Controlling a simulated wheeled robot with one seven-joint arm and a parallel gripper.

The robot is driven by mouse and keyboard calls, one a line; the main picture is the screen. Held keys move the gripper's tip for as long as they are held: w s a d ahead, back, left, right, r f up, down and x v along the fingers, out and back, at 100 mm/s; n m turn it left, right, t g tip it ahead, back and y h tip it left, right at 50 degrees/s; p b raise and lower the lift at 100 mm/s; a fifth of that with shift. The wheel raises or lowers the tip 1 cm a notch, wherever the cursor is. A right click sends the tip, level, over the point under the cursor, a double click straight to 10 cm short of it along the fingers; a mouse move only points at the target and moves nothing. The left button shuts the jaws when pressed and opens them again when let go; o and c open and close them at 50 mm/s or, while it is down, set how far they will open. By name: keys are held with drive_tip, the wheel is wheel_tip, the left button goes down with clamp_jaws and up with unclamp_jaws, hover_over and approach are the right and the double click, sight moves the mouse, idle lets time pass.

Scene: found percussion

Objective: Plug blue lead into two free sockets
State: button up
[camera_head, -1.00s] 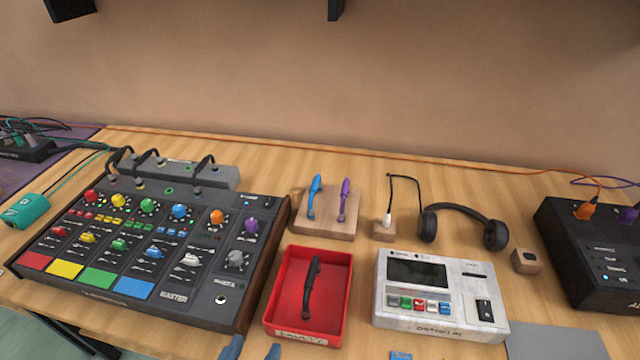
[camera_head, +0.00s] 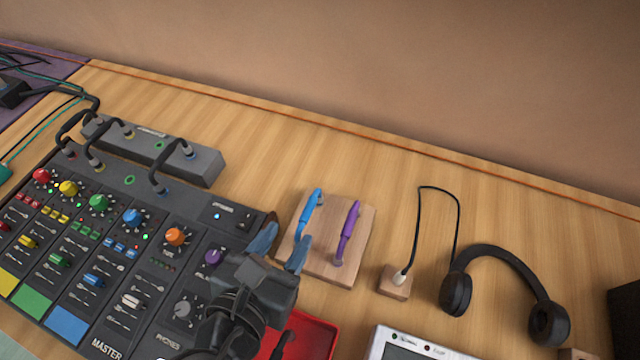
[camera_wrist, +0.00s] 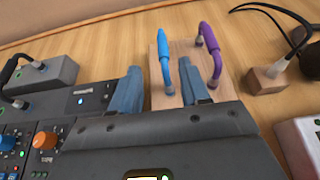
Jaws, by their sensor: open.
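The blue lead (camera_head: 309,212) stands on a wooden block (camera_head: 328,262), left of a purple lead (camera_head: 348,228). My gripper (camera_head: 281,247) is open and empty, with its fingers near the block's left front side. In the wrist view, the blue lead (camera_wrist: 166,66) shows between the fingertips of my gripper (camera_wrist: 161,66); I cannot tell how deep it sits between them. Black leads bridge the grey patch box (camera_head: 205,165) and the mixer (camera_head: 100,255). One green-ringed socket (camera_head: 158,145) on the box and another green-ringed socket (camera_head: 129,180) on the mixer look empty.
A red tray (camera_head: 322,335) is partly hidden behind my arm. A small wooden block (camera_head: 395,285) with a white plug and black cable stands right of the leads, beside black headphones (camera_head: 457,293). An orange cable runs along the wall. The table behind the leads is clear.

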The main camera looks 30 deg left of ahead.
sight(305, 215)
drive_tip(key=shift+w+a+f, duration=0.15)
drive_tip(key=shift+w, duration=0.5)
drive_tip(key=shift+p+x, duration=0.3)
drive_tip(key=shift+x, duration=3.3)
drive_tip(key=shift+w, duration=0.1)
drive_tip(key=shift+c, duration=0.3)
clamp_jaws()
